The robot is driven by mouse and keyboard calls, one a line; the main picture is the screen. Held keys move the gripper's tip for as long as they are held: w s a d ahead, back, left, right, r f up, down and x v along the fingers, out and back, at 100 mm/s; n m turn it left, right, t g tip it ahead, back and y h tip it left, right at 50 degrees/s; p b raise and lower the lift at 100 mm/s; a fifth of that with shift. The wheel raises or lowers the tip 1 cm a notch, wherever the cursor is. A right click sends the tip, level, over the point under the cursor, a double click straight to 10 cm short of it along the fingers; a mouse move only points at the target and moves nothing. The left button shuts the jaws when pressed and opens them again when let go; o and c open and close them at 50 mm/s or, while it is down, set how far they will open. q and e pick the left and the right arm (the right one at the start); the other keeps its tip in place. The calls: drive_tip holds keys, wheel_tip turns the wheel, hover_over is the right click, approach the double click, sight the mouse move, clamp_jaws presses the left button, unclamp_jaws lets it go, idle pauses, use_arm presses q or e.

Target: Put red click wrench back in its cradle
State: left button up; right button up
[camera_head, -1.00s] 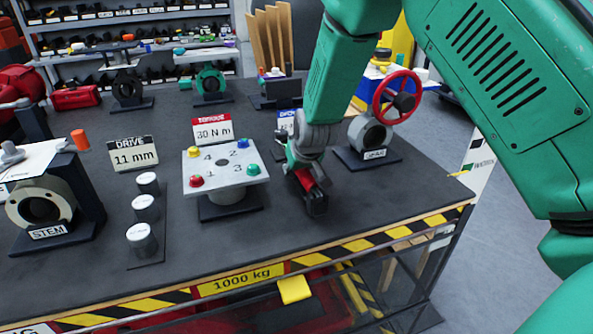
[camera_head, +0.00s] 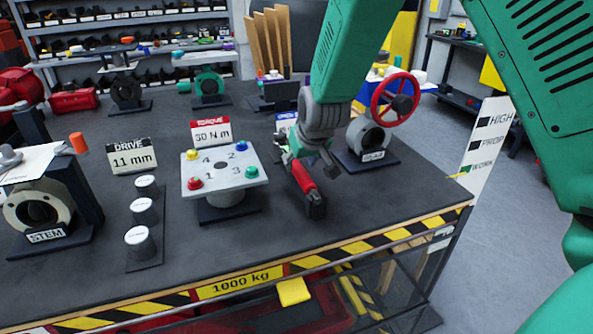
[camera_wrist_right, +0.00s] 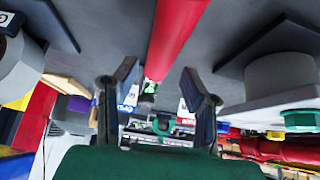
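The red click wrench (camera_head: 303,178) lies near the front right of the bench, its red handle partly covered by my right gripper in the head view. A dark block-like part (camera_head: 315,206) shows at its near end; I cannot tell whether that is the cradle or the wrench's own end. My right gripper (camera_head: 315,172) is just above and beside the wrench. In the right wrist view, its two dark fingers (camera_wrist_right: 158,85) are spread apart, with the red wrench handle (camera_wrist_right: 175,40) beyond the gap and not clamped. My left gripper is not in view.
A valve with a red handwheel (camera_head: 395,101) stands right of the gripper. A grey plate with coloured knobs (camera_head: 222,168) and a 30 N m sign (camera_head: 211,133) stand to the left. The striped front edge (camera_head: 365,244) is close; bare bench lies right of the wrench.

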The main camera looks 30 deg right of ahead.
drive_tip(key=v, duration=0.4)
drive_tip(key=shift+s+a+r, duration=0.1)
drive_tip(key=shift+s+r, duration=0.05)
drive_tip(key=shift+r, duration=0.1)
drive_tip(key=shift+f, duration=0.1)
